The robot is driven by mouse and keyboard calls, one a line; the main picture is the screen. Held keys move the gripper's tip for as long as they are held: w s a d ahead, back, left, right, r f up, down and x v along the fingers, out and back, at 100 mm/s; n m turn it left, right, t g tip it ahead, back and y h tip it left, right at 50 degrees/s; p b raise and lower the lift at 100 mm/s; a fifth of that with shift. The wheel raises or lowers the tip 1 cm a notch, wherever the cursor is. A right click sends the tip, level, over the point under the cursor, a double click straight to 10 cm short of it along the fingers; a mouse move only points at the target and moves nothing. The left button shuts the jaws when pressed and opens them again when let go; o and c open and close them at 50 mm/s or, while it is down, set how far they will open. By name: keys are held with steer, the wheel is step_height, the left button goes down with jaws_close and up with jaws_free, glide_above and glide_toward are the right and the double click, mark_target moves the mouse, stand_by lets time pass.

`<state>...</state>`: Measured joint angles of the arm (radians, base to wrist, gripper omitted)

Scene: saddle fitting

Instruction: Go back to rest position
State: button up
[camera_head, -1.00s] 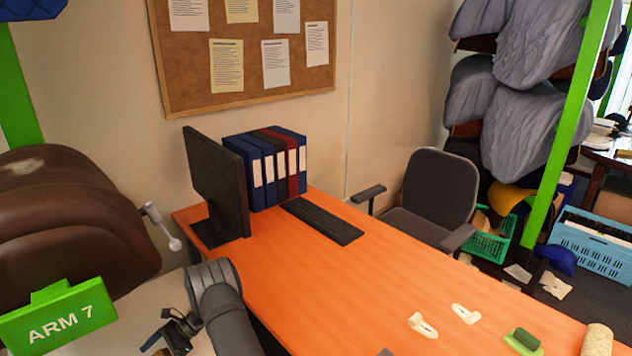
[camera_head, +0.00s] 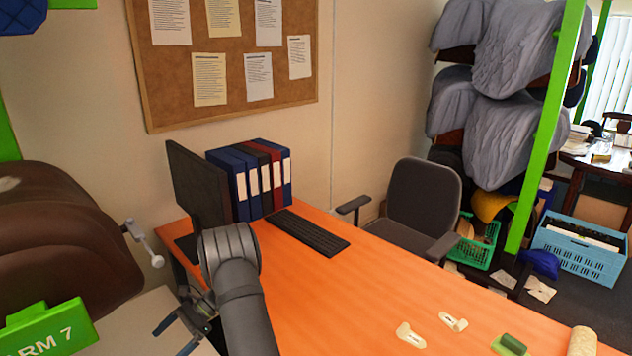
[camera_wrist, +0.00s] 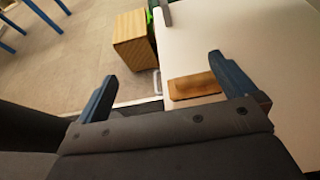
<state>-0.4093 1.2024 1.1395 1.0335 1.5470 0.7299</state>
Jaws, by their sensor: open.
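My gripper (camera_head: 176,336) is at the lower left of the head view, over the pale table beside the orange desk. Its two blue-tipped fingers are apart. In the wrist view my gripper (camera_wrist: 166,85) is open with nothing between the fingers. A flat brown piece (camera_wrist: 196,87) lies on the white tabletop (camera_wrist: 205,45) beyond the fingers, nearer the right one. The brown saddle (camera_head: 60,235) stands at the left of the head view, with a metal lever on its right side. My grey arm link partly hides the monitor and desk.
The orange desk (camera_head: 350,300) holds a monitor (camera_head: 198,185), binders (camera_head: 250,180), a keyboard (camera_head: 307,233) and small pale pieces (camera_head: 410,335). A green ARM 7 sign (camera_head: 48,330) stands in front of the saddle. A wooden box (camera_wrist: 135,42) is on the floor beside the white table.

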step_height(320, 180, up, 14)
steer(key=d+f+n+g+h, duration=0.1)
steer(key=d+f+n+h, duration=0.2)
steer(key=d, duration=0.9)
steer(key=d+f+n+g+h, duration=0.2)
steer(key=d+f+n+h, duration=0.2)
steer(key=d, duration=0.9)
steer(key=shift+w+d+f+g, duration=0.15)
steer(key=shift+w+f+g, duration=0.15)
steer(key=shift+f, duration=0.6)
